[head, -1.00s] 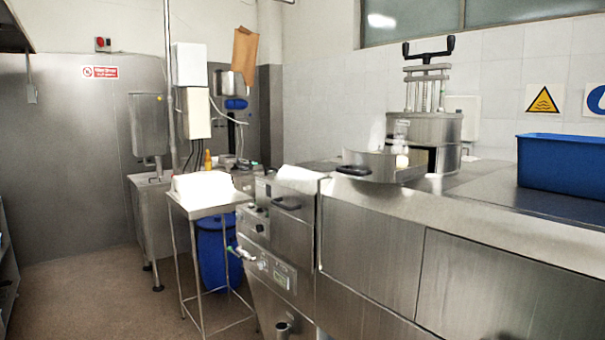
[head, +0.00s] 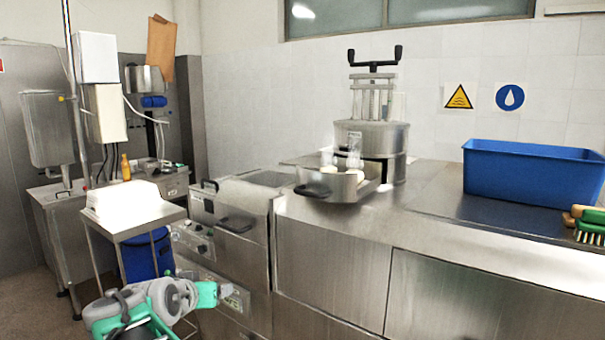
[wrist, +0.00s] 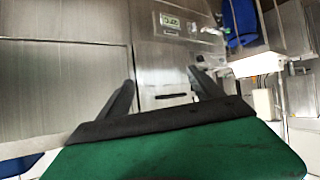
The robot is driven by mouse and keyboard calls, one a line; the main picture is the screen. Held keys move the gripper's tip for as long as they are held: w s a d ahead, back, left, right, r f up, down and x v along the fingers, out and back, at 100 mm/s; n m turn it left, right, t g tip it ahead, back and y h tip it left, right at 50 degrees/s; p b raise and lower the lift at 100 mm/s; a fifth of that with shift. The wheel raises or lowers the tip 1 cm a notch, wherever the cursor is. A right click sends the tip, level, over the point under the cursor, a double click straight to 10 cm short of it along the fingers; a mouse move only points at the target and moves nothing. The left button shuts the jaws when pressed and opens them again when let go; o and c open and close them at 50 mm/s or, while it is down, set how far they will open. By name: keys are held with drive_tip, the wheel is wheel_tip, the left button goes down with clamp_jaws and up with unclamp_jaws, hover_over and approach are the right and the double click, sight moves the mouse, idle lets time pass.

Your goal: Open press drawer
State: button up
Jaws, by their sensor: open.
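The metal press (head: 372,140), with a black two-ended handle on top, stands on the steel counter. Its shallow steel drawer (head: 352,188) juts out at the front left, with a black handle (head: 313,190) on its near end. Pale round items and clear containers show in or behind the drawer. I cannot tell how far it is pulled out. My green and grey arm is low at the left in the head view, below and apart from the drawer. In the wrist view my gripper (wrist: 165,92) has its dark fingers spread and empty, facing steel panels. I cannot make out the drawer there.
A blue bin (head: 535,172) and green brushes (head: 590,222) are on the counter at right. A steel machine (head: 235,235) with black handles adjoins the counter. A small table (head: 135,217) with a white cover stands at left. The counter's front edge lies below the drawer.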

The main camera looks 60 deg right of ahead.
sight(306, 195)
drive_tip(key=shift+o, duration=0.8)
drive_tip(key=s+d+r+m+g+h+p, duration=0.1)
drive_tip(key=s+d+r+m+g+h, duration=0.1)
drive_tip(key=d+r, duration=0.6)
drive_tip(key=s+r+m+h, duration=0.1)
drive_tip(key=s, duration=0.1)
drive_tip(key=shift+s+d+g, duration=0.25)
drive_tip(key=shift+s+g, duration=0.05)
drive_tip(key=shift+s, duration=0.05)
drive_tip(key=shift+o, duration=1.2)
drive_tip(key=s+d+r+m+g+h+p, duration=0.2)
drive_tip(key=s+d+r+m+g+h, duration=0.2)
drive_tip(key=s+d+r, duration=0.2)
wheel_tip(306, 195, up, 4)
drive_tip(key=s, duration=0.2)
drive_tip(key=shift+s+d+f+m+g, duration=0.2)
drive_tip(key=shift+s+m+g, duration=0.1)
drive_tip(key=shift+g, duration=0.1)
drive_tip(key=d+p, duration=0.1)
drive_tip(key=d, duration=0.1)
drive_tip(key=d+p, duration=0.1)
drive_tip(key=d, duration=0.1)
drive_tip(key=s+d+p, duration=0.1)
drive_tip(key=d, duration=0.1)
drive_tip(key=shift+s+d+r, duration=0.1)
drive_tip(key=shift+d+r, duration=0.05)
drive_tip(key=shift+d, duration=0.55)
